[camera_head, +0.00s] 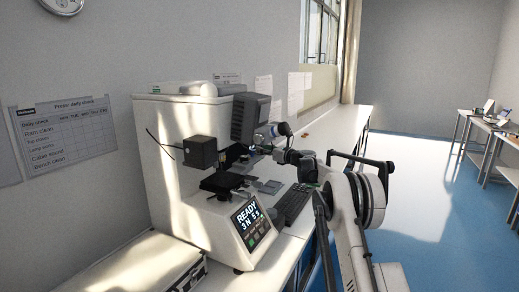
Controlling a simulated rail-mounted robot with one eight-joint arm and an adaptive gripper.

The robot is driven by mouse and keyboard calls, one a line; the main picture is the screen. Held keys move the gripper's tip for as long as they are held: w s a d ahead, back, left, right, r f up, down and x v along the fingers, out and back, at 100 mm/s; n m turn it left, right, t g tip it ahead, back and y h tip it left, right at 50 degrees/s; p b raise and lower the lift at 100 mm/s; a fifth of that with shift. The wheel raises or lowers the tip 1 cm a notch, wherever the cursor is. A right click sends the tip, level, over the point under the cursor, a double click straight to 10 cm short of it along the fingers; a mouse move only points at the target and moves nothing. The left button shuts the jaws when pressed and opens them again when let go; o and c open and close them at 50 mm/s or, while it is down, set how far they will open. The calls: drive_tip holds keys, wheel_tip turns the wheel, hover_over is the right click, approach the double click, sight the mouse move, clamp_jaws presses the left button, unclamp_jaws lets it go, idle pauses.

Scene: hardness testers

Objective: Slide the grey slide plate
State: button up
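The white hardness tester (175,155) stands on the bench with a black stage (222,183) under its dark head (200,152). Flat grey pieces (270,187) lie just right of the stage; they are small, and I cannot tell for certain which one is the slide plate. My gripper (247,153) is at the end of my arm, above and behind these grey pieces, close to the tester's right side. Its fingers are small and partly lost against dark parts, so their opening and any contact are unclear.
A case (150,268) sits at the front left. The far bench (340,125) is mostly clear.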

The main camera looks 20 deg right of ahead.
drive_tip(key=v, duration=0.9)
drive_tip(key=shift+s, duration=0.25)
drive_tip(key=shift+d, duration=0.1)
